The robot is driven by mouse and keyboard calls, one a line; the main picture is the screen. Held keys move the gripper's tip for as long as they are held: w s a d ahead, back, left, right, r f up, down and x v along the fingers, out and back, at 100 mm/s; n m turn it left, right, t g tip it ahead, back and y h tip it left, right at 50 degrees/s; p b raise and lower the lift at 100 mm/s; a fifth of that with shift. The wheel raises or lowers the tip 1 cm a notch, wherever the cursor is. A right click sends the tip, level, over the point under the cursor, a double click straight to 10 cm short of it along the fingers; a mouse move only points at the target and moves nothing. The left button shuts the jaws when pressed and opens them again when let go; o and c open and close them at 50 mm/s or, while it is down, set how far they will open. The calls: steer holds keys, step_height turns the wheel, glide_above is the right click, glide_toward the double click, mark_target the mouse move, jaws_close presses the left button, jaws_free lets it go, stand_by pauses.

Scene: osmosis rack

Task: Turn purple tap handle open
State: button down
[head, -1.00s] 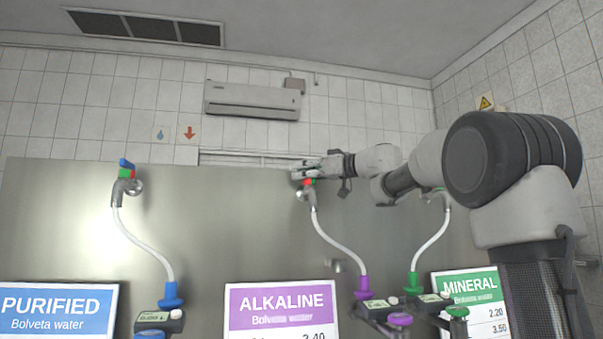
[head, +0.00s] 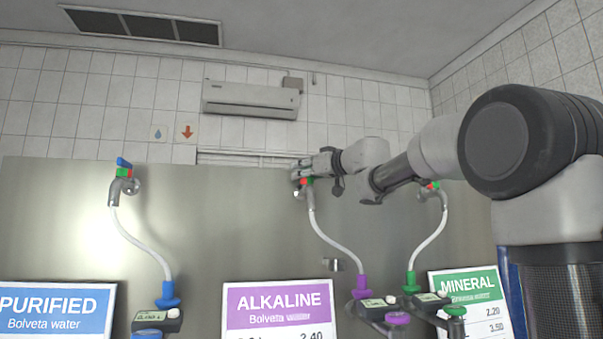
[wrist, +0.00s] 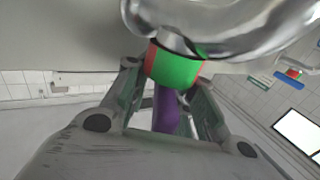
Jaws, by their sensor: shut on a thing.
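The purple tap handle (wrist: 166,110) shows in the wrist view, between the fingers of my gripper. It joins a collar (wrist: 175,68) that is mostly green, with a red part on its left, below a shiny metal pipe (wrist: 225,30). My gripper (head: 301,171) is at the top of the alkaline tap in the head view, its fingers shut on the handle. The handle is hidden there by the fingers; the collar (head: 306,181) shows red and green just below them. A white hose runs down from this tap to a purple fitting (head: 361,285).
The purified tap with its blue handle (head: 124,162) stands to the left, clear of my arm. The mineral tap (head: 432,190) is to the right, just below my forearm. A metal panel (head: 230,220) is behind the taps.

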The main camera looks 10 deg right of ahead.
steer(key=c, duration=1.5)
jaws_free()
steer(key=shift+d, duration=0.1)
steer(key=shift+s, duration=0.1)
steer(key=v, duration=1.2)
steer(key=shift+r, duration=0.1)
